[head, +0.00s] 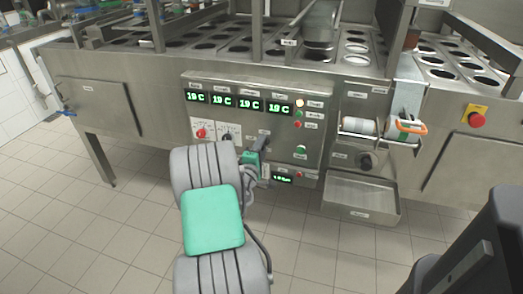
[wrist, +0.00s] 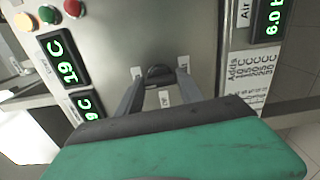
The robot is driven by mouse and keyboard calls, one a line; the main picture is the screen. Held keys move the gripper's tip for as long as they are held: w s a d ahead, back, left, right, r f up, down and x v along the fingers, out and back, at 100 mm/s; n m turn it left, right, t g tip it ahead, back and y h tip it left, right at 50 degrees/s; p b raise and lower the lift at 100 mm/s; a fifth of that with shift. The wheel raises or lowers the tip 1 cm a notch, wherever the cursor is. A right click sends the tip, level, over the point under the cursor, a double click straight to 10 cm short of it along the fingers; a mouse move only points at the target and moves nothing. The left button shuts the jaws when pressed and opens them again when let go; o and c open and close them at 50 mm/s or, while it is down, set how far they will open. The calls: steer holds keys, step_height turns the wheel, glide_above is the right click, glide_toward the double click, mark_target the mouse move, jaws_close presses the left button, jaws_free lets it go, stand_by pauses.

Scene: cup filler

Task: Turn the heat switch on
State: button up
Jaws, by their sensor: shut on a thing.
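The heat switch seems to be the small black rotary knob (wrist: 158,73) on the steel control panel, seen in the wrist view between small white labels too blurred to read surely. My gripper (wrist: 160,88) has one grey finger on each side of the knob and is shut on it. In the head view my gripper (head: 262,152) reaches the lower middle of the control panel (head: 318,150). There the arm and gripper hide most of the knob. Whether the knob points to on or off cannot be told.
Green temperature displays (head: 237,103) line the panel's upper part. A red knob (head: 202,132) and a black knob (head: 228,138) sit left of my gripper. A steel tray (head: 360,197) juts out farther right.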

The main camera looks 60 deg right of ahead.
steer(key=shift+m, duration=0.5)
steer(key=o, duration=1.4)
steer(key=shift+a, duration=0.15)
steer(key=a, duration=0.2)
steer(key=s+a, duration=0.1)
steer(key=a, duration=0.4)
steer(key=shift+s+a, duration=0.15)
steer(key=shift+a, duration=0.1)
